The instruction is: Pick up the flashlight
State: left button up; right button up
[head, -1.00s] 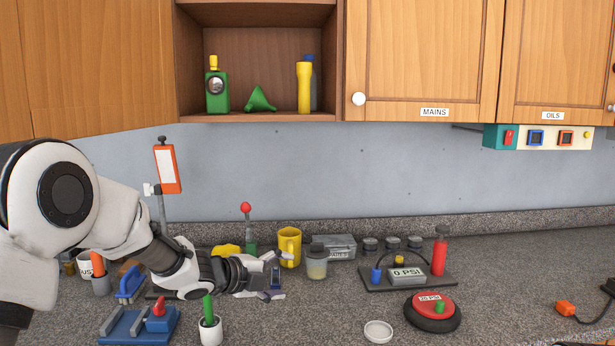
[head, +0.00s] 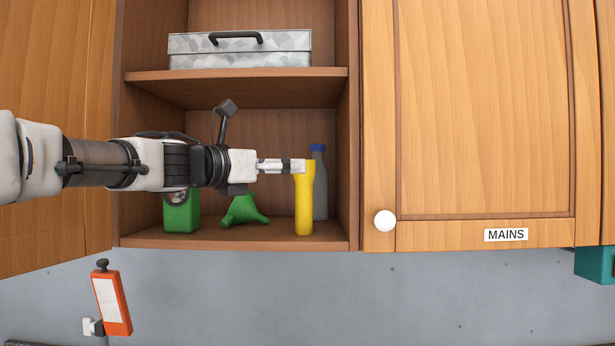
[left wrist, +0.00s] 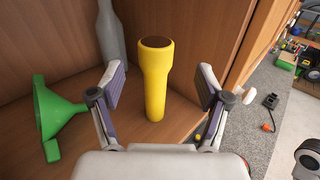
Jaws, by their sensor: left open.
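The yellow flashlight (head: 304,205) stands upright on the lower shelf of the open cabinet, its wide head up. In the left wrist view the flashlight (left wrist: 155,80) stands ahead of the fingers, roughly midway between their lines. My left gripper (head: 298,166) is open at the height of the flashlight's head, its fingertips at the flashlight's left edge in the head view. In the left wrist view the open fingers (left wrist: 162,90) are spread on both sides with nothing gripped.
A grey bottle with a blue cap (head: 320,185) stands close behind the flashlight. A green funnel (head: 243,211) and a green can (head: 181,215) stand to the left. The upper shelf (head: 140,76) holds a metal box (head: 240,50). The cabinet's right wall (head: 346,160) is near.

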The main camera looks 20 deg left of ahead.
aim_at(304, 197)
pick_arm(q)
jog(key=p+x, duration=0.1)
jog(key=x, duration=0.1)
jog(key=p+x, duration=0.1)
jog(key=x, duration=0.1)
jog(key=p+x, duration=0.1)
jog(key=x, duration=0.1)
jog(key=shift+w+a+f, duration=0.2)
jog(key=shift+w+a, duration=0.05)
jog(key=shift+a, duration=0.05)
jog(key=shift+w+d, duration=0.25)
jog(key=shift+s, duration=0.3)
jog(key=shift+a, duration=0.2)
jog(key=c, duration=1)
jog(key=shift+w+d, duration=0.1)
jog(key=shift+d, duration=0.05)
jog(key=c, duration=0.4)
pick_arm(e)
jog(key=r, duration=0.4)
jog(key=shift+w+r, duration=0.1)
jog(key=shift+w, duration=0.1)
